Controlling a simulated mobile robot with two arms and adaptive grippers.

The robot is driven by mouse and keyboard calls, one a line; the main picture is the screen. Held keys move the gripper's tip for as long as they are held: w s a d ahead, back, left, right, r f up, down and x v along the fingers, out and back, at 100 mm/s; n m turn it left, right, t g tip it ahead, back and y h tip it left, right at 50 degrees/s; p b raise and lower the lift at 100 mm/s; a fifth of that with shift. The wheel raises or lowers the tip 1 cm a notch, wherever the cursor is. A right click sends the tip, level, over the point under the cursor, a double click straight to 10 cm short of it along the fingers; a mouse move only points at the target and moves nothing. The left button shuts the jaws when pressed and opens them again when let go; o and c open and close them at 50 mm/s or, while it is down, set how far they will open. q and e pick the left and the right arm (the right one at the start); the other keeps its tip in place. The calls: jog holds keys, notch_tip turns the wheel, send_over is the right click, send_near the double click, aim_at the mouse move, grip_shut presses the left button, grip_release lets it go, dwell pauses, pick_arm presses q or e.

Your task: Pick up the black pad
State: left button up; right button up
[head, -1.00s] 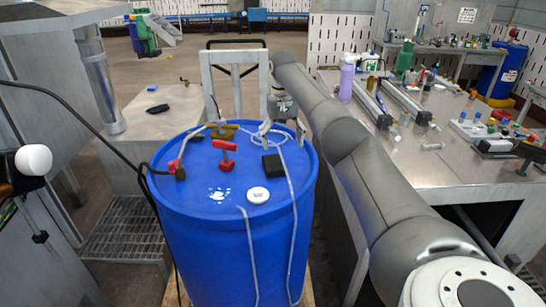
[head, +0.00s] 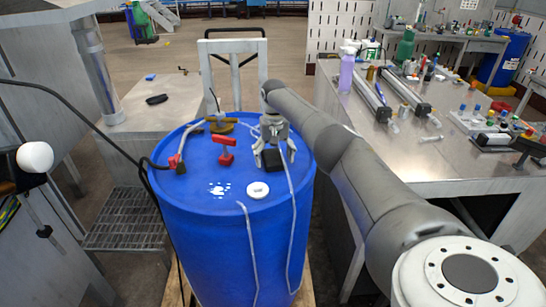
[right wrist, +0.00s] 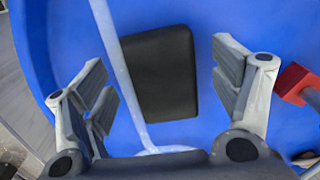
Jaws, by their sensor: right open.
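The black pad (head: 274,159) lies on the blue drum's top (head: 224,203), toward its right side. My right gripper (head: 275,156) is open above the pad, and its fingers partly hide the pad in the head view. In the right wrist view the black pad (right wrist: 160,74) shows between the two spread fingers (right wrist: 163,95), a little ahead of them, with nothing held. A pale cord runs along the pad's left side there. My left gripper is not in view.
A red T-shaped handle (head: 224,152) stands left of the pad. A white round cap (head: 258,190) lies in front of it. A black cable (head: 90,120) reaches the drum's left side. A metal workbench (head: 440,165) with many objects stands to the right.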

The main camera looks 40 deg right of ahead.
jog(key=shift+f, duration=0.3)
jog(key=c, duration=0.9)
jog(key=shift+c, duration=0.2)
jog(key=shift+r, duration=0.15)
notch_tip(320, 180, up, 3)
jog(key=shift+w+f+b, duration=0.1)
jog(key=shift+f+b, duration=0.1)
jog(key=shift+b, duration=0.85)
jog(key=shift+s+a+r, duration=0.15)
jog(key=shift+s+r, duration=0.05)
jog(key=shift+r, duration=0.1)
jog(key=s+a+r, duration=0.8)
jog(key=a+r, duration=0.1)
jog(key=a, duration=0.1)
jog(key=shift+s+a+r+b, duration=0.25)
jog(key=shift+s+r+b, duration=0.05)
jog(key=shift+b, duration=0.1)
